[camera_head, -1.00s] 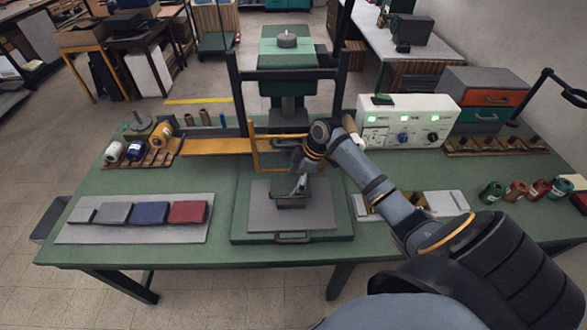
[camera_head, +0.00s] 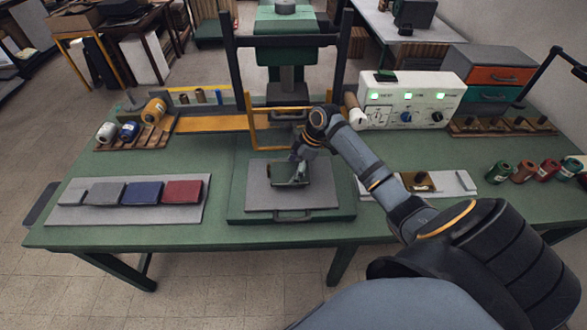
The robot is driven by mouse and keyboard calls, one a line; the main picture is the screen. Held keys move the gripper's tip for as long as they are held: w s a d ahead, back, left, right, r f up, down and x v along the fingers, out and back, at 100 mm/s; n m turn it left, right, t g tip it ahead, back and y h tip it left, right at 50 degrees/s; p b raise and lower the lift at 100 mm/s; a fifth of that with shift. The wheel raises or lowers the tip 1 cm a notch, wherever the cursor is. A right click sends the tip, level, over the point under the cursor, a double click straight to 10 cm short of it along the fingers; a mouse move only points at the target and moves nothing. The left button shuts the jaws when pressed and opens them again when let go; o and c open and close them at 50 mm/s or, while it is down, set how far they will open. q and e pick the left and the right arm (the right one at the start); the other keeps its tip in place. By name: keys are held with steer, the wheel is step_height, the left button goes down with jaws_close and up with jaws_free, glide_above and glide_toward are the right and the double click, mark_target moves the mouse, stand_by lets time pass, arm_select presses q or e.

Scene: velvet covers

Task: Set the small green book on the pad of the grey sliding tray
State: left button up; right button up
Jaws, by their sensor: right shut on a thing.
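The small green book (camera_head: 291,182) looks dark and is partly hidden by my right gripper (camera_head: 296,168). The gripper is shut on the book, over the middle of the grey pad (camera_head: 263,199). I cannot tell whether the book touches the pad or hangs just above it. The grey sliding tray (camera_head: 292,217) has a front handle and sits on a green base on the table, below the press frame. My left gripper is not in view.
Grey, blue (camera_head: 142,193) and red (camera_head: 183,191) books lie on a light mat (camera_head: 75,214) at the left. An orange frame (camera_head: 252,130) stands behind the pad. A white control box (camera_head: 408,99) stands behind right; thread spools (camera_head: 524,172) stand at the right.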

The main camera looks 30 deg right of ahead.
steer(key=shift+w+f, duration=0.1)
steer(key=shift+f, duration=0.2)
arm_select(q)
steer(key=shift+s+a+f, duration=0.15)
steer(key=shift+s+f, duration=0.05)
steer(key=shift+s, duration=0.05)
arm_select(e)
steer(key=o, duration=1.1)
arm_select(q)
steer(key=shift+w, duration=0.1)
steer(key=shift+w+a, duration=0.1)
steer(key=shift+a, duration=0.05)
arm_select(e)
steer(key=v, duration=1.2)
